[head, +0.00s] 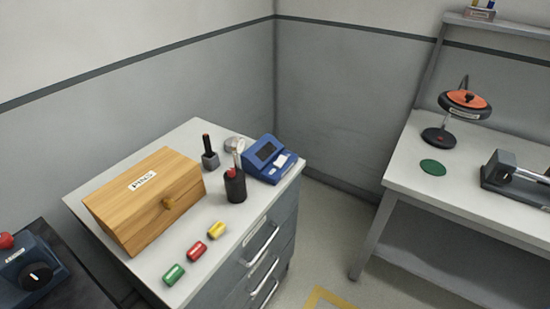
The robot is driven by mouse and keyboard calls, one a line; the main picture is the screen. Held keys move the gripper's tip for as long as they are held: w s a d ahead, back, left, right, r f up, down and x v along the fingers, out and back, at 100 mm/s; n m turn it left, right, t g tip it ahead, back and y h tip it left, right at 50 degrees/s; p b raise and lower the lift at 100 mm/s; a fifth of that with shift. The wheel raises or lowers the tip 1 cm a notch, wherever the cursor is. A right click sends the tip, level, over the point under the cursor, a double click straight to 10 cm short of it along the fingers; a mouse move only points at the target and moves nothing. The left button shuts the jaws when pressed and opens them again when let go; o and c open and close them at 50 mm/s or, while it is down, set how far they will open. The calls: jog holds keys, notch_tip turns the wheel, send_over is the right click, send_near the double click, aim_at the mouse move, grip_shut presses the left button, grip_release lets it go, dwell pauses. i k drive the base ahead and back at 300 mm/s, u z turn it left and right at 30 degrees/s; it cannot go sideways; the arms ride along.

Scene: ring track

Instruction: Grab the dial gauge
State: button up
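A small silver-grey round thing (232,144) lies on top of the grey drawer cabinet (225,222), towards the back. It may be the dial gauge, but it is too small to tell. A dark cup (235,188) stands in front of it and holds a red-topped item and a pale upright item, which partly covers the round thing. My gripper is not in view.
The cabinet also bears a wooden PINS box (127,219), a black stand (210,157), a blue device (267,158) and green, red and yellow cylinders (196,251). A workbench (440,179) with a lamp stands right; floor lies between.

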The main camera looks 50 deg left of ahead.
aim_at(235, 187)
jog(key=i, duration=1.15)
jog(key=u, duration=2.85)
jog(key=i, duration=0.5)
jog(key=u, duration=0.05)
